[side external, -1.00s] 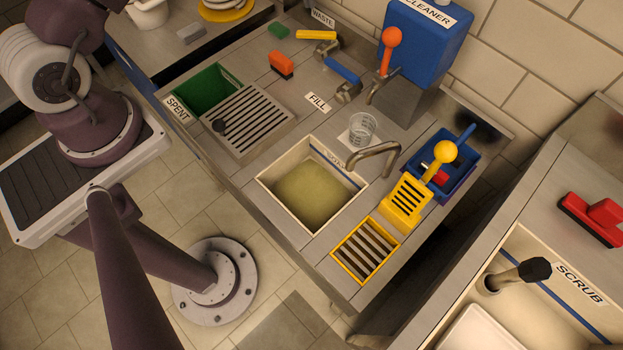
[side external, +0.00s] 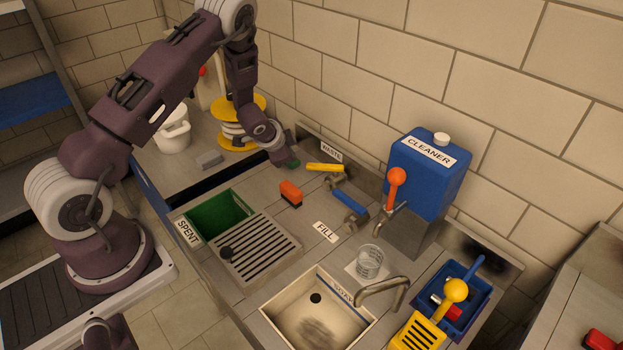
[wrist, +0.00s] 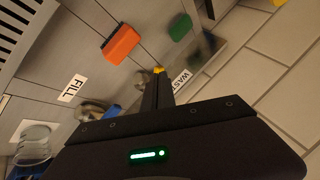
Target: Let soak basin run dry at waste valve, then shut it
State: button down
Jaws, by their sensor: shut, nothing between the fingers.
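The soak basin (side external: 280,312) is a pale square sink. Its floor shows bare, with a dark drain hole and a brownish smear and no standing liquid visible. The waste valve's yellow handle (side external: 324,167) lies level, pointing left from its metal body beside the WASTE label (side external: 331,150). My gripper (side external: 285,158) is at the back left of the counter, left of that handle and close to the green block (side external: 294,163). In the wrist view its shut, empty fingers (wrist: 157,82) overlap the handle's yellow tip (wrist: 159,70); I cannot tell whether they touch.
The blue-handled FILL valve (side external: 350,204) sits just in front of the waste valve. An orange brush (side external: 291,194) stands left of it. The CLEANER tank (side external: 425,185) with its red-knobbed tap, and a clear beaker (side external: 369,262), are to the right. The tiled wall closes off the back.

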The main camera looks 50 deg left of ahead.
aim_at(325, 167)
jog(key=s+d+m+h, duration=0.2)
jog(key=s+d+m, duration=0.1)
jog(key=d, duration=0.2)
jog(key=w+a+f, duration=0.3)
jog(key=w+f, duration=0.4)
jog(key=w, duration=0.2)
jog(key=shift+f+t, duration=0.4)
